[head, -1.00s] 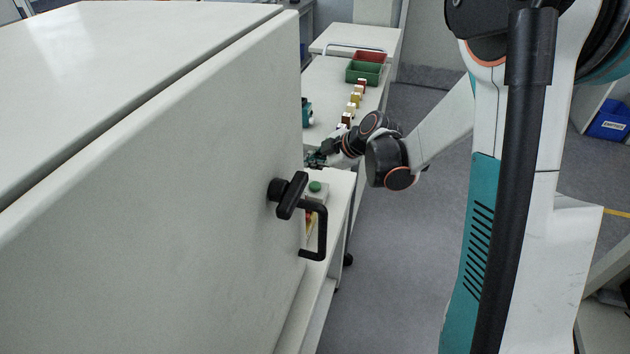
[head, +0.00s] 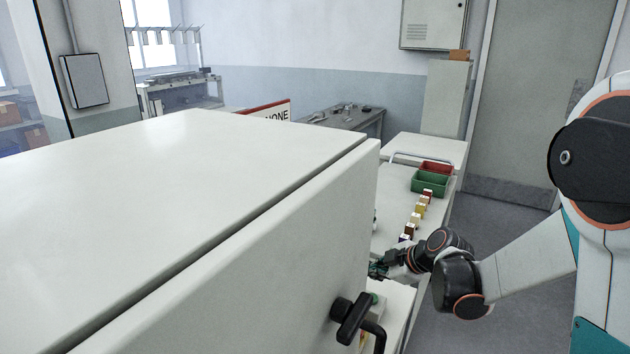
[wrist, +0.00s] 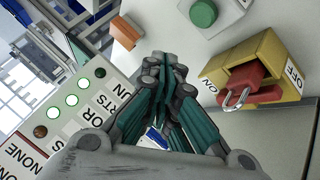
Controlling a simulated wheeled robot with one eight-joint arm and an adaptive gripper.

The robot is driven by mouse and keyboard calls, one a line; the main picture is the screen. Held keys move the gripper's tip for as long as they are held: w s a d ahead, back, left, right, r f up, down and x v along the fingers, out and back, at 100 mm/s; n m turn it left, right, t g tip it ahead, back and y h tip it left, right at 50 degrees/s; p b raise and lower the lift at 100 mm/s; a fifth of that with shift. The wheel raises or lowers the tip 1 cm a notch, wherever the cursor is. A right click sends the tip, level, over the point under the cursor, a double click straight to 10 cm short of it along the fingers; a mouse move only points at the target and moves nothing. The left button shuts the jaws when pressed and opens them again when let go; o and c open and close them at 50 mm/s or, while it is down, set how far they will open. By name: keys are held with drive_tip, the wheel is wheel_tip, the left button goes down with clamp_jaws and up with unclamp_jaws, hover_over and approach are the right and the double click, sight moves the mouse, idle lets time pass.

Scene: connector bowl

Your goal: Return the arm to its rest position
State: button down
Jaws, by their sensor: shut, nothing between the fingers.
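My gripper (wrist: 163,105) is shut and empty in the wrist view, with its teal fingers together. It hangs in front of a light panel that carries a yellow switch housing with a red padlock (wrist: 245,85) and a green button (wrist: 203,13). In the head view my gripper (head: 378,268) is small and partly hidden by the edge of the big white cabinet. My arm reaches in from the right, stretched out toward the bench behind the cabinet door.
The big white cabinet (head: 150,190) fills the left and has a black handle (head: 352,320). A bench (head: 390,200) holds red (head: 436,167) and green bins (head: 430,182) and a row of small blocks. A label panel with lamps (wrist: 60,120) stands left of my gripper. Grey floor is clear at right.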

drive_tip(key=s+a+r+m+h, duration=0.1)
drive_tip(key=s+r+m+h, duration=0.2)
drive_tip(key=s+r+m, duration=0.85)
drive_tip(key=s+d+m+h, duration=0.1)
drive_tip(key=s+m, duration=0.3)
drive_tip(key=s, duration=1.3)
drive_tip(key=shift+s+d+r+h, duration=0.25)
drive_tip(key=shift+s+d+h, duration=0.1)
drive_tip(key=shift+h, duration=0.35)
drive_tip(key=shift+m, duration=0.25)
